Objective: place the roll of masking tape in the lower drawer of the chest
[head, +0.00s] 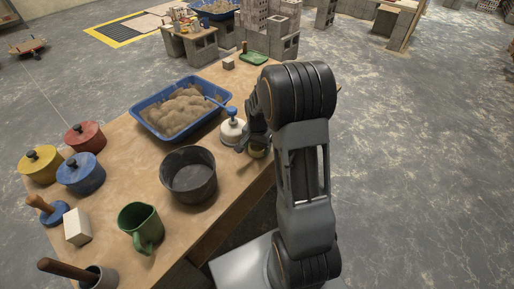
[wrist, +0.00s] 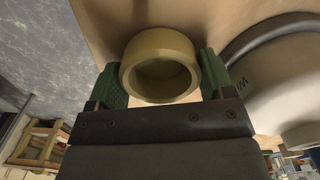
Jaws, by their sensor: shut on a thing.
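The roll of masking tape (wrist: 160,65) is a yellowish-tan ring in the wrist view, held between the two green finger pads of my gripper (wrist: 165,82). My gripper is shut on it. In the head view my gripper (head: 254,143) is at the right edge of the wooden table, and a small part of the tape (head: 258,153) shows below it. The arm hides much of that area. Whether the tape touches the table top I cannot tell. I cannot make out the chest or its lower drawer in either view.
A black bucket (head: 188,175), a blue mortar tub (head: 181,108) and a green mug (head: 141,228) are further left. The floor to the right is clear.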

